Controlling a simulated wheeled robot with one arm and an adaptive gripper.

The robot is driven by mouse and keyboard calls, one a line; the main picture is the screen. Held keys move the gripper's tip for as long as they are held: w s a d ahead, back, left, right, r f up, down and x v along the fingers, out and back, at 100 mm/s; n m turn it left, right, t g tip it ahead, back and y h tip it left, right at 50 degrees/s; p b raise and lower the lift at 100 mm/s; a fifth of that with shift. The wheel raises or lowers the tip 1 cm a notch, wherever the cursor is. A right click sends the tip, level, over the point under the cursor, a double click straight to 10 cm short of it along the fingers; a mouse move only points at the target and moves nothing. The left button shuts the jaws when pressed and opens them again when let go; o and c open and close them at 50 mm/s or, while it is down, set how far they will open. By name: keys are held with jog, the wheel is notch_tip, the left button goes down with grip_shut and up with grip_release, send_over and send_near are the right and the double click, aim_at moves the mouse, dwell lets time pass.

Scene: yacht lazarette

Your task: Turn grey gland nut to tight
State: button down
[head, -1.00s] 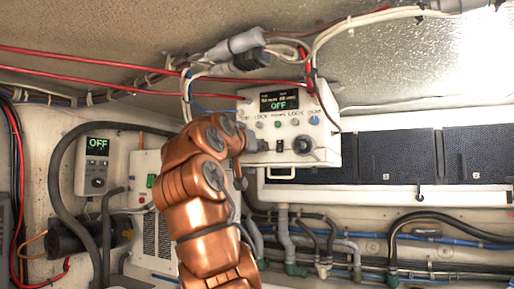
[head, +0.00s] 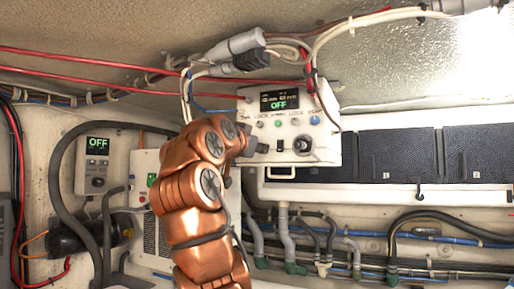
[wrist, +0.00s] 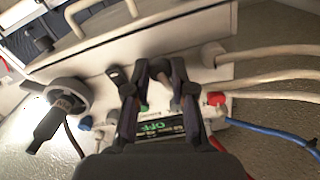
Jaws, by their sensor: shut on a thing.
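The white control box (head: 325,150) hangs under the ceiling, with a screen reading OFF, coloured indicators and a round dark knob (head: 302,145). My gripper (head: 250,147) is at the left part of its front face. In the wrist view my gripper (wrist: 160,78) has its two dark fingers closed around a small grey-brown piece (wrist: 160,72), which looks like the grey gland nut. The fingers hide most of it, and its tightness cannot be read. The OFF screen (wrist: 158,127) shows below, between the fingers.
Cables (wrist: 270,80) leave the box beside my gripper, near a red fitting (wrist: 216,98). A handle (head: 281,174) is under the box. Red lines (head: 100,58) run above my arm. A second OFF unit (head: 97,165) is on the left wall.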

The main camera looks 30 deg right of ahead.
jog(key=c, duration=1)
grip_release()
jog(key=v, duration=1.2)
